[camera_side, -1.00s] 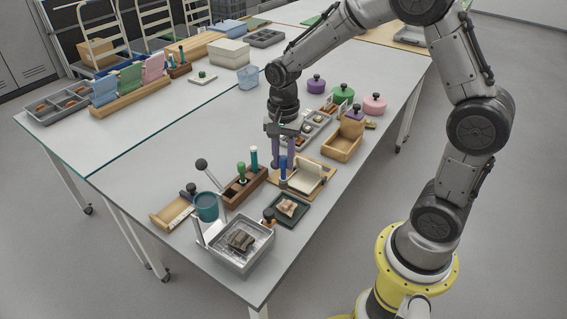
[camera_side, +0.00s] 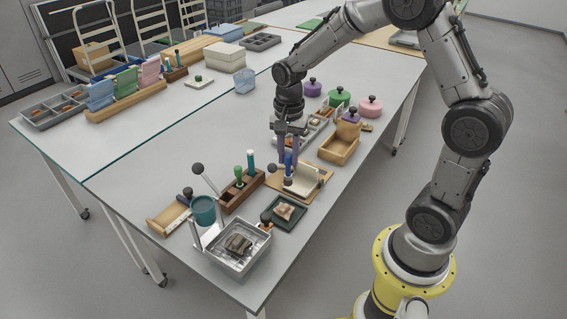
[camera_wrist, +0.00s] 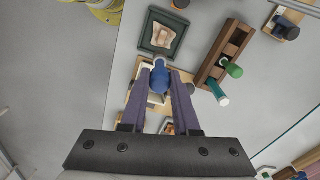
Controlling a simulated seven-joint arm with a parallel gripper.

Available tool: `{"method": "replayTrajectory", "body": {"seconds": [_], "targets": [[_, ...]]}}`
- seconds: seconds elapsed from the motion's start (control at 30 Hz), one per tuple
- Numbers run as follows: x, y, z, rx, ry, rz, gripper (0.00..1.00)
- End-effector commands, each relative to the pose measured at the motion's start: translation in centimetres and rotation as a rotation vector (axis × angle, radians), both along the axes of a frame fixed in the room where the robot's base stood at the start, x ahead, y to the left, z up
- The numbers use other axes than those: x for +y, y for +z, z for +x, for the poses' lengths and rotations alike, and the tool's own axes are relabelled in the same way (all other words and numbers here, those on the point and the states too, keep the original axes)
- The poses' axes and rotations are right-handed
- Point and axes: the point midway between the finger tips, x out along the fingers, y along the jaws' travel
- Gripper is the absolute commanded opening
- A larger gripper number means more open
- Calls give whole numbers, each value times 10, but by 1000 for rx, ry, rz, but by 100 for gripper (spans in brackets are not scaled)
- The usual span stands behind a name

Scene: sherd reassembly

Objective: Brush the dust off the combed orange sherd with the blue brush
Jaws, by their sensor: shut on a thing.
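My gripper (camera_side: 289,163) is shut on the blue brush (camera_side: 288,158), which stands roughly upright between the two purple fingers. A tan-orange sherd (camera_side: 284,211) lies in a dark green tray (camera_side: 292,225), in front of the gripper in the side view. The sherd also shows in the wrist view (camera_wrist: 163,36), beyond the fingertips. Its combing and any dust are too small to tell. The brush is apart from the sherd.
A grey tub (camera_side: 236,268) holding a dark sherd is at the front. A wooden box (camera_side: 338,150) stands behind right.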

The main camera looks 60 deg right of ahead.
Motion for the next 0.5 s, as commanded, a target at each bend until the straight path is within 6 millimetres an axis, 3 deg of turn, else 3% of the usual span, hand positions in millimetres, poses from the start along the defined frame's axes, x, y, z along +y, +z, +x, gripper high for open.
{"method": "replayTrajectory", "body": {"seconds": [0.5], "targets": [[1, -47, 0, 2, 1, 0, 0]]}}
